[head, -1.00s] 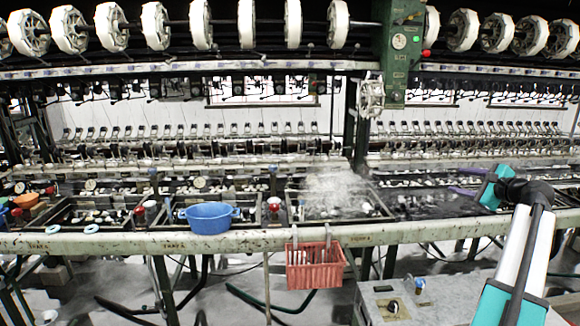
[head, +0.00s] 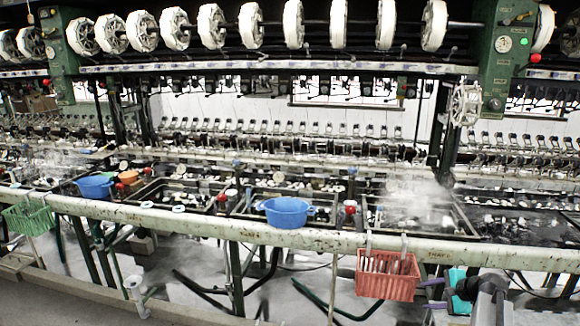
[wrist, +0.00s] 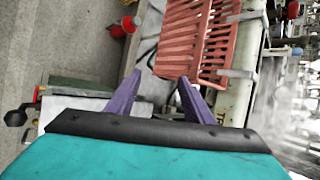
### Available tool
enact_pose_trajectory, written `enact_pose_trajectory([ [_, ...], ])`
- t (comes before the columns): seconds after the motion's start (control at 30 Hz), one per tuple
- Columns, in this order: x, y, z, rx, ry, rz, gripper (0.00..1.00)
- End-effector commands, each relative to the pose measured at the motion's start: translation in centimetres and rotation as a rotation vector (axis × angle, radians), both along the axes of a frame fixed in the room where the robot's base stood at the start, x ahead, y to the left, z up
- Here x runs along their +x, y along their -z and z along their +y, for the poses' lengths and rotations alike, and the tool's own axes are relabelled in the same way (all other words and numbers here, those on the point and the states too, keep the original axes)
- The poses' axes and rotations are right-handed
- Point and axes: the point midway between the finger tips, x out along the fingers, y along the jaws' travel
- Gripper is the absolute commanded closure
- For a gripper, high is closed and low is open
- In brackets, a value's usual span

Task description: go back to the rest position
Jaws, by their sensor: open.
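My gripper (head: 424,294) is at the lower right of the head view, below the rail and just right of the red basket (head: 388,275). Its teal body and purple fingers show there. In the wrist view my gripper (wrist: 160,80) has its two purple fingers spread apart with nothing between them. The red slatted basket (wrist: 195,40) lies beyond the fingertips in that view. I cannot tell how small the gap between them is.
A long pale rail (head: 200,227) runs across the front of the basins. A blue basin (head: 286,212) stands at the rail, another blue basin (head: 95,187) further left. A green basket (head: 28,217) hangs at far left. Steam rises over a right-hand trough. Floor shows below.

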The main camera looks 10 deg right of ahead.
Motion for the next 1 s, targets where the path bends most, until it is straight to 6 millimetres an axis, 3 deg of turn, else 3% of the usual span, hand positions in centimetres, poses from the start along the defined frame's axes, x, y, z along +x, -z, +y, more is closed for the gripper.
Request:
enact_pose_trajectory([
  [0.03,-0.2,1.9,2.2,-0.01,-0.042,0.027,0.53],
  [0.27,-1.9,9.6,10.6,-0.075,-0.242,0.141,0.53],
  [0.47,-4.9,15.8,17.8,-0.132,-0.436,0.237,0.53],
  [0.7,-10.2,22.3,25.5,-0.197,-0.686,0.346,0.53],
  [1.0,-18.8,28.5,33.2,-0.275,-1.018,0.469,0.53],
])
